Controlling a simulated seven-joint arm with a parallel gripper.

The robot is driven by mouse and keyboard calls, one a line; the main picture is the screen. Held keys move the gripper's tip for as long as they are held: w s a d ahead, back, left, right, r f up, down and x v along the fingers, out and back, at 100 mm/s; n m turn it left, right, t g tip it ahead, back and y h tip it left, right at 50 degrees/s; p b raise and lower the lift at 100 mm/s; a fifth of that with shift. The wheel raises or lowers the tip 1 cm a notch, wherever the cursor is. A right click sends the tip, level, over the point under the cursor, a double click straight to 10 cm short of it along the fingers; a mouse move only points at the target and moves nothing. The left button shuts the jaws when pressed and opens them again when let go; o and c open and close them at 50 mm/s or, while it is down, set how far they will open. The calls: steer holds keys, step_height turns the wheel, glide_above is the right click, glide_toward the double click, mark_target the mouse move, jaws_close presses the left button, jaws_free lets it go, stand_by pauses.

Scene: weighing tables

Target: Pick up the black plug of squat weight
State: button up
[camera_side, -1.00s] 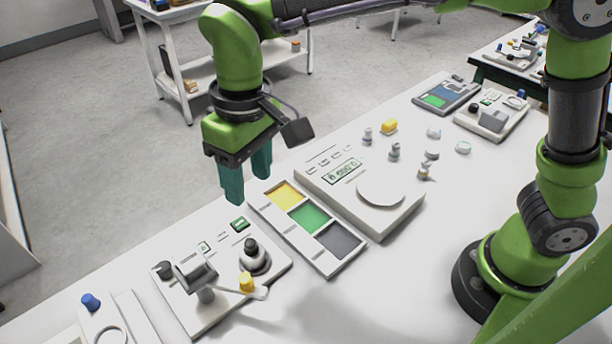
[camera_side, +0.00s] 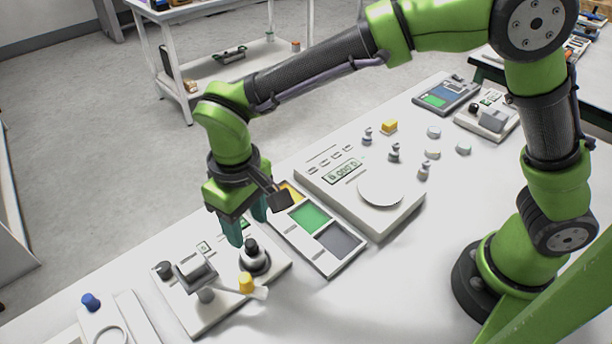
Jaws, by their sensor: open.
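A black plug (camera_side: 251,245) stands upright on top of a squat grey round weight (camera_side: 255,263), on the right part of the white panel device at the front. My gripper (camera_side: 248,229) points down with its dark teal fingers apart, just above and behind the plug. The fingers hold nothing, and I see a gap between them and the weight's body. Whether a fingertip touches the plug, I cannot tell from this side.
A tray with coloured fields (camera_side: 345,262) and a white scale (camera_side: 400,222) lie to the right.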

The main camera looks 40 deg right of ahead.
mark_target(250, 243)
steer(key=f, duration=0.5)
steer(key=shift+w+d+f, duration=0.1)
steer(key=shift+w, duration=0.15)
jaws_close()
